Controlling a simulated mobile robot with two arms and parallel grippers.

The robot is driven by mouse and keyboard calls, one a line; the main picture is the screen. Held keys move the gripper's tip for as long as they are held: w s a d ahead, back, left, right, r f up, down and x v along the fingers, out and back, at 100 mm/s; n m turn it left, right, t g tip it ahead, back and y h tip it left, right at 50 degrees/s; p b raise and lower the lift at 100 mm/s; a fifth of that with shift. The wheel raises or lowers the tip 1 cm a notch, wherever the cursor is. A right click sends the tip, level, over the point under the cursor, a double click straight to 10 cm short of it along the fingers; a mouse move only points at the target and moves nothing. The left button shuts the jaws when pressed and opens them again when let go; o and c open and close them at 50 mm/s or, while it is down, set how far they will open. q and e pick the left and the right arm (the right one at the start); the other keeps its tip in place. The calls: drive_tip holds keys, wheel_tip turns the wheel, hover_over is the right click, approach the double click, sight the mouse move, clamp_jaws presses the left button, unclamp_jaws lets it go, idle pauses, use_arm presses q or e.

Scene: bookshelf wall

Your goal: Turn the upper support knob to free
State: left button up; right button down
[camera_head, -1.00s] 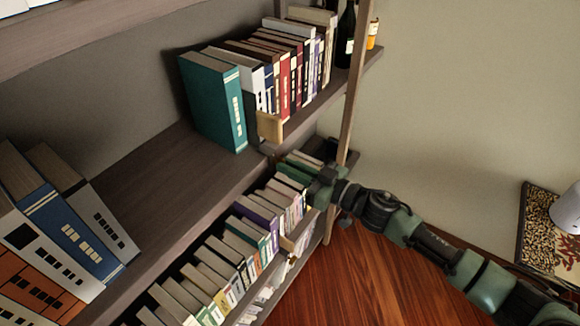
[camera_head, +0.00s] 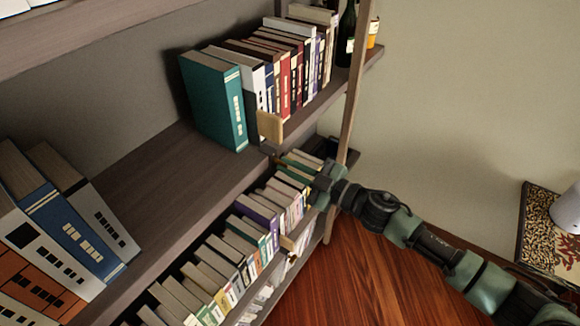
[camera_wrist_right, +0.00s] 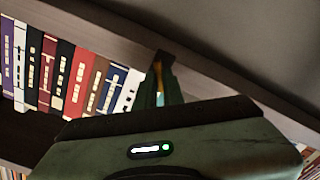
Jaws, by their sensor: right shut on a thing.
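My right gripper (camera_head: 282,161) reaches left from its arm to just under the front edge of the upper shelf (camera_head: 150,185). In the right wrist view its dark green fingers (camera_wrist_right: 161,75) are shut on a small yellow-orange piece (camera_wrist_right: 158,71) at the shelf edge. This piece seems to be the upper support knob. The fingers hide most of it, so its turn angle cannot be read. My left gripper is not in view.
A tan wooden block (camera_head: 270,127) stands by the upper books; another (camera_head: 288,243) sits lower. Books (camera_head: 225,255) fill the lower shelf close to my gripper. A wooden post (camera_head: 350,105) rises behind it. The floor (camera_head: 355,275) is clear.

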drive_tip(key=n+b, duration=0.1)
drive_tip(key=n, duration=0.4)
drive_tip(key=n+b, duration=0.1)
drive_tip(key=n, duration=0.4)
drive_tip(key=shift+s+f+n, duration=0.1)
drive_tip(key=shift+f+n, duration=0.1)
drive_tip(key=shift+n, duration=0.1)
drive_tip(key=shift+n+b, duration=0.3)
drive_tip(key=c, duration=1.5)
unclamp_jaws()
drive_tip(key=b+v, duration=0.2)
drive_tip(key=v, duration=0.5)
drive_tip(key=shift+s+d, duration=0.25)
